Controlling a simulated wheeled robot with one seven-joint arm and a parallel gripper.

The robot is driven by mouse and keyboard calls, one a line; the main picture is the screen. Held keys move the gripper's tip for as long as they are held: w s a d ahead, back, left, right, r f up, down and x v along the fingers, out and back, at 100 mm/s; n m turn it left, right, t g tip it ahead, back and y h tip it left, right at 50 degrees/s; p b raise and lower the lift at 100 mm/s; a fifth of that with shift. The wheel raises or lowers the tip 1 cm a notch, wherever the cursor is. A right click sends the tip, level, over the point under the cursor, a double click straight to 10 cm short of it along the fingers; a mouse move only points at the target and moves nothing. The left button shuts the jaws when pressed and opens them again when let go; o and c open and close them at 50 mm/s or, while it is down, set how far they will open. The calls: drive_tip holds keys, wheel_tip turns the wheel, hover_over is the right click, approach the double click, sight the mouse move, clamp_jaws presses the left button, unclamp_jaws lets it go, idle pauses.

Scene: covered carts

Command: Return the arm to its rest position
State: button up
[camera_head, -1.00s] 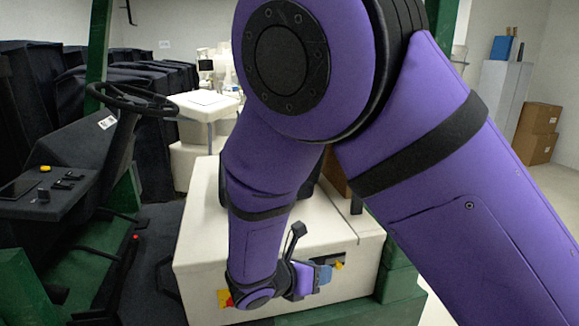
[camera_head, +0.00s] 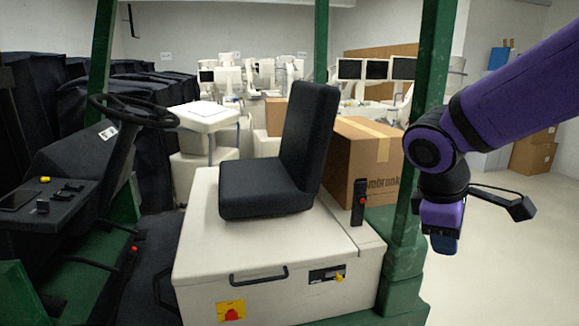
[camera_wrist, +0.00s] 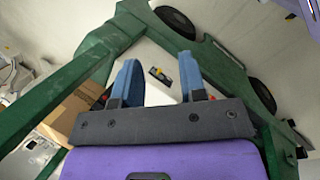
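My purple arm (camera_head: 525,90) reaches in from the right edge in the head view. Its forearm bends down beside the green post at the right. My gripper (camera_head: 445,246) hangs to the right of the vehicle, apart from it. In the wrist view, the two blue fingers of my gripper (camera_wrist: 160,72) stand apart with nothing held between them. Beyond them, at a distance, the vehicle's pale panel with a small yellow part (camera_wrist: 157,73) shows through the gap.
The vehicle's green post (camera_head: 412,165) stands just left of my gripper. A black seat (camera_head: 270,165) sits on the cream box body (camera_head: 215,250), with a cardboard box (camera_head: 362,158) behind it. A steering wheel (camera_head: 133,110) is at the left. Clear floor (camera_head: 510,260) lies to the right.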

drive_tip(key=s+d+r+m+t+y, duration=0.4)
drive_tip(key=s+r+m, duration=0.3)
drive_tip(key=s+m, duration=0.3)
drive_tip(key=shift+s+d+r+m, duration=0.15)
drive_tip(key=shift+s+r+m, duration=0.2)
drive_tip(key=shift+s, duration=0.6)
